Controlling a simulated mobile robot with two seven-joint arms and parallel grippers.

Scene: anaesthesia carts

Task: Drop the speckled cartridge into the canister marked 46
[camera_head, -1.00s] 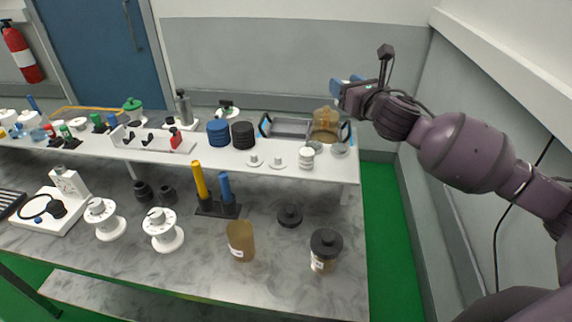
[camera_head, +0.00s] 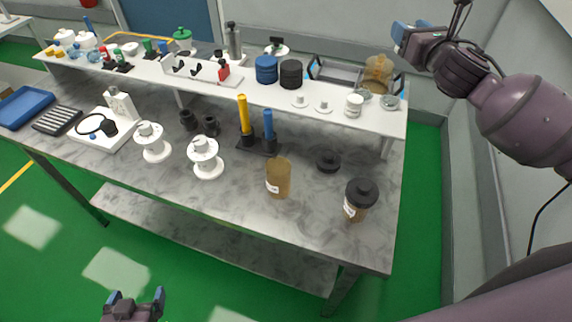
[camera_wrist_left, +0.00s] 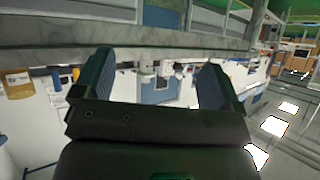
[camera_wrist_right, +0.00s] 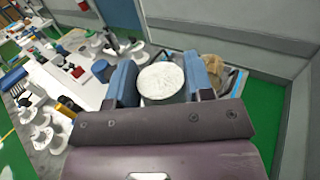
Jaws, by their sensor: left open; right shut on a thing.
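A white, finely speckled round piece, looking like the speckled cartridge (camera_wrist_right: 161,80), sits between the fingers of my right gripper (camera_wrist_right: 163,82), shut on it. In the head view that gripper (camera_head: 408,34) is raised near the wall, above the shelf's right end. My left gripper (camera_head: 133,298) is open and empty, low over the green floor in front of the bench. An open amber canister (camera_head: 279,179) stands upright on the bench. A black-lidded amber canister (camera_head: 358,204) stands to its right, and another amber vessel (camera_head: 378,73) is on the shelf. No number is readable on their labels.
The raised white shelf (camera_head: 225,88) holds a blue ribbed cylinder (camera_head: 266,69), a black one (camera_head: 291,73) and a white jar (camera_head: 353,104). A black lid (camera_head: 328,161), white spools (camera_head: 205,158) and yellow and blue rods (camera_head: 245,115) occupy the bench. Its front strip is clear.

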